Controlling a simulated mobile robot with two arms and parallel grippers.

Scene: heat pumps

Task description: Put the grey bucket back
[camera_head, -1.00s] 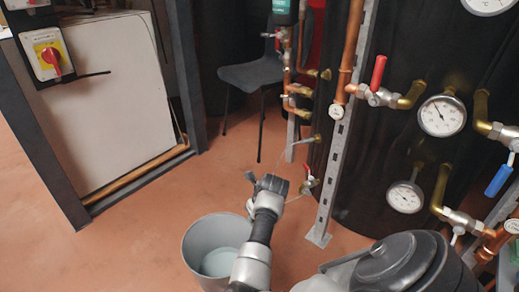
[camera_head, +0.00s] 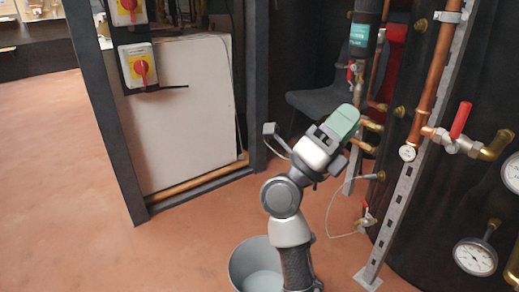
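The grey bucket (camera_head: 238,268) stands upright on the floor at the bottom middle, cut off by the lower picture edge. Its inside looks pale, and my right arm hides its right side. My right gripper (camera_head: 341,122) is raised beyond and to the right of the bucket, well apart from it. A pale green piece shows at its tip; I cannot tell whether it is part of the gripper or something held. Its fingers cannot be made out clearly. My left gripper is out of view.
Copper pipes with red-handled valves (camera_head: 460,120), a gauge (camera_head: 475,257) and a slotted metal post (camera_head: 398,220) stand at the right. A dark chair (camera_head: 318,102) is behind the gripper. A dark frame with a white panel (camera_head: 180,115) stands left. Floor (camera_head: 70,210) at left is clear.

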